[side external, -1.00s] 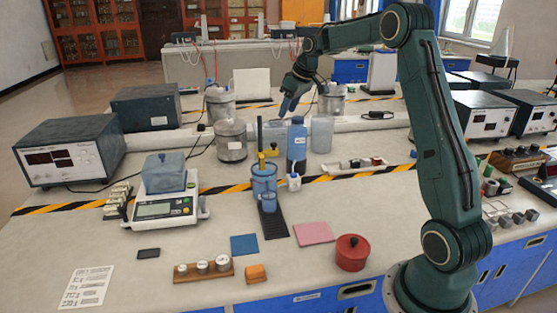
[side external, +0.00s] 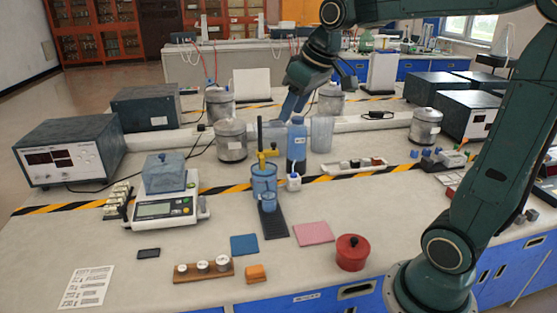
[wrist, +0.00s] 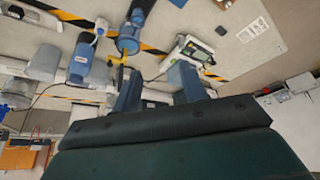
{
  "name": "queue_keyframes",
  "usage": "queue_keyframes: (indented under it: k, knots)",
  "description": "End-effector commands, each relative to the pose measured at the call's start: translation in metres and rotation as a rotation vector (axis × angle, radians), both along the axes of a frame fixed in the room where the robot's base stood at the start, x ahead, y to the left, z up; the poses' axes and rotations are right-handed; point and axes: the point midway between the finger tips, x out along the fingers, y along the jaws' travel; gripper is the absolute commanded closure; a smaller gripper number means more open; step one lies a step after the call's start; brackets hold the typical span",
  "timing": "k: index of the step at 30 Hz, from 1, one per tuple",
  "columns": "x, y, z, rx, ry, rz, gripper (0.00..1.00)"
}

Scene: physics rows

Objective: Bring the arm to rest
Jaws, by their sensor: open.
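My gripper (side external: 289,112) hangs in the air over the back half of the bench, its blue fingers pointing down, above and behind the blue bottle (side external: 297,146). In the wrist view my gripper (wrist: 158,80) shows two blue fingers spread apart with nothing between them. My arm reaches in from the right, and its elbow is cut off by the top edge of the side view. I cannot tell the exact height of the fingers above the bench.
Below stand a blue beaker (side external: 264,184) with a yellow clamp, a clear beaker (side external: 321,134) and metal canisters (side external: 232,140). A balance (side external: 164,208) is at left, a red pot (side external: 351,252) in front.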

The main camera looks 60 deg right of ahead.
Motion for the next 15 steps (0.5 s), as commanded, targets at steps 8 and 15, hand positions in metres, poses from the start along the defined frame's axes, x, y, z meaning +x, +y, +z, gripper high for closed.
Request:
queue_keyframes:
  k: [8,15]
  knots:
    - [-0.065,0.042,-0.004,0.001,-0.023,0.005,0.57]
    - [-0.12,0.065,-0.022,0.008,-0.04,0.005,0.57]
